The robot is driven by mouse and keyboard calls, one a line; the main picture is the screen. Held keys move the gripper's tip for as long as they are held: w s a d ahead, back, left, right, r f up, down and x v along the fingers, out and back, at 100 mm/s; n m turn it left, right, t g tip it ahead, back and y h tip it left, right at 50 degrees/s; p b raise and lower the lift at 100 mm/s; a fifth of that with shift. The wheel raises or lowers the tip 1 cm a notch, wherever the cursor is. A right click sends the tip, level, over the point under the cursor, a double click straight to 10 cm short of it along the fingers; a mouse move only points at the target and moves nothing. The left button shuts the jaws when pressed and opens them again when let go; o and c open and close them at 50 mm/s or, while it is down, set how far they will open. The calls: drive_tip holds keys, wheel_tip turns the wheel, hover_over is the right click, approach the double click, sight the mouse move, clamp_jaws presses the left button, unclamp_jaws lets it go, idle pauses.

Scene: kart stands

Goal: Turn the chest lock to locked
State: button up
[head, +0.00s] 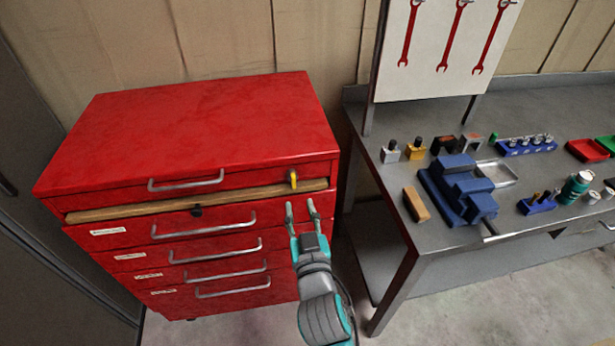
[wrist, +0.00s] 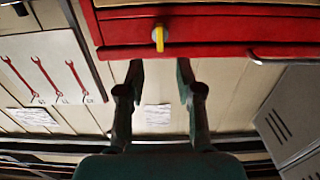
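The red tool chest (head: 215,120) stands at the left in the head view. A small yellow lock tab (head: 293,180) sits at the right end of its top front panel and stands about upright. It also shows in the wrist view (wrist: 158,38) at top centre, against the red front. My gripper (head: 301,208) is open and empty, just below and in front of the lock. In the wrist view my gripper (wrist: 160,72) has its two fingers spread, one either side of the lock's line, with the tips short of it. No contact shows.
Chest drawers have protruding handles (head: 205,226). A wooden strip (head: 130,209) runs under the top panel, with a small dark fitting (head: 196,210). At right, a grey bench (head: 450,250) holds a blue vise (head: 458,188); a wrench board (head: 445,50) stands behind.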

sight(294, 183)
drive_tip(key=x, duration=1)
drive_tip(key=shift+f, duration=0.1)
clamp_jaws()
